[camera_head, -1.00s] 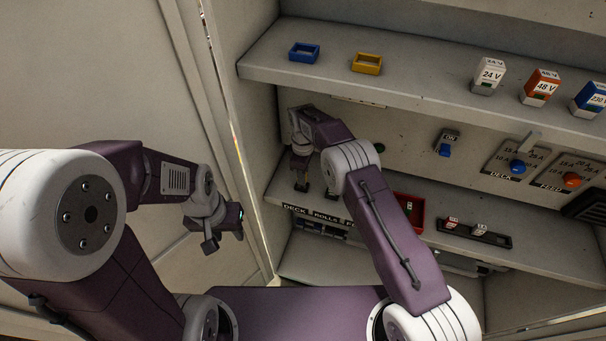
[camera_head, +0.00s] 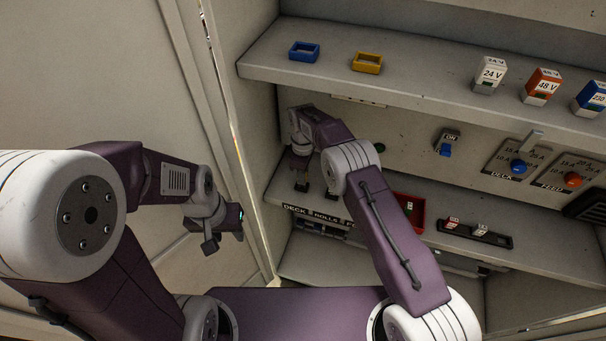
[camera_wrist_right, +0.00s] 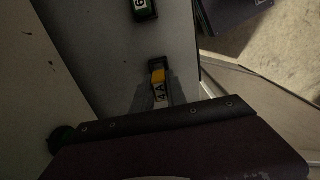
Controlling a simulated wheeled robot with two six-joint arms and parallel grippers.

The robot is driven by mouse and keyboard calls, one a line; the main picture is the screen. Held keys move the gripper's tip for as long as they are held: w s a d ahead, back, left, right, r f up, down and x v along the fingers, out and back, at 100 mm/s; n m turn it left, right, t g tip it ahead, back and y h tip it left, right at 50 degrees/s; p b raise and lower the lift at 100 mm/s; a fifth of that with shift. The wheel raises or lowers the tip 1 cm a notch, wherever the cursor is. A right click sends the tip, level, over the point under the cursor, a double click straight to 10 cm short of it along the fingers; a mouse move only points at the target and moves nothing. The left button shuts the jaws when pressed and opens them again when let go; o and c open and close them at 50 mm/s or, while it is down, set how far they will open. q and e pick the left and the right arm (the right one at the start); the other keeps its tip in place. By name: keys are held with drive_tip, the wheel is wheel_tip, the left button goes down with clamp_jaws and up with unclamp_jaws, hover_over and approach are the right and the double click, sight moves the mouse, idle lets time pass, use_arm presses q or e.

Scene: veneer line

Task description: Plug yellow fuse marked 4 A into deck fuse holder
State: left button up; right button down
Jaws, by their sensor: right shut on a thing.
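The yellow fuse (camera_wrist_right: 158,76) with a "4 A" label shows in the right wrist view, held between the grey fingers of my right gripper (camera_wrist_right: 158,90). In the head view my right gripper (camera_head: 301,168) points down over the left end of the lower shelf, and the fuse cannot be made out there. The "DECK" label (camera_head: 294,209) is on that shelf's front edge, just below the gripper. Small dark parts stand above the labels; I cannot tell whether the fuse touches a holder. My left gripper (camera_head: 225,232) hangs left of the cabinet, its jaw opening unclear.
A red bin (camera_head: 408,212) and a dark tray (camera_head: 475,233) with small fuses are farther right on the lower shelf (camera_head: 550,225). A black part marked "G" (camera_wrist_right: 143,9) is near the held fuse. The cabinet's side wall (camera_head: 238,135) is close on the left.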

drive_tip(key=shift+f+b, duration=1)
drive_tip(key=shift+f, duration=0.35)
drive_tip(key=c, duration=1.3)
unclamp_jaws()
drive_tip(key=shift+o, duration=0.2)
wheel_tip(320, 180, up, 9)
drive_tip(key=shift+b, duration=0.5)
